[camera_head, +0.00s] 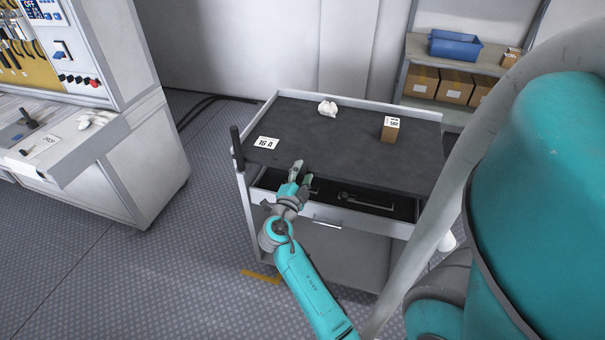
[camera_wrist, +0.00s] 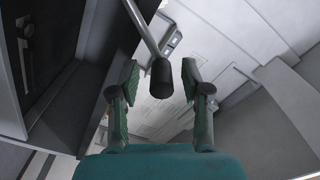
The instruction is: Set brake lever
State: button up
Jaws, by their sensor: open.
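My gripper (camera_head: 299,174) is at the front edge of the cart, by the open drawer's left end. In the wrist view its two green fingers (camera_wrist: 160,82) are spread apart. A metal rod with a black cylindrical grip (camera_wrist: 161,78), which looks like the brake lever, reaches in from the top. The grip appears between the fingers, with a gap on each side; whether it lies at fingertip depth I cannot tell. In the head view a black upright handle (camera_head: 236,147) stands at the cart's left corner; I cannot tell whether it is the same part.
The cart top (camera_head: 340,140) holds a "16 A" card (camera_head: 266,143), a small labelled box (camera_head: 390,129) and a white object (camera_head: 327,108). The open drawer (camera_head: 405,209) holds a dark metal tool. A workbench (camera_head: 85,150) stands left; the floor (camera_head: 190,250) between is clear.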

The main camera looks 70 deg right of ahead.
jog(key=s+a, duration=0.1)
jog(key=a, duration=1)
jog(key=shift+a, duration=0.4)
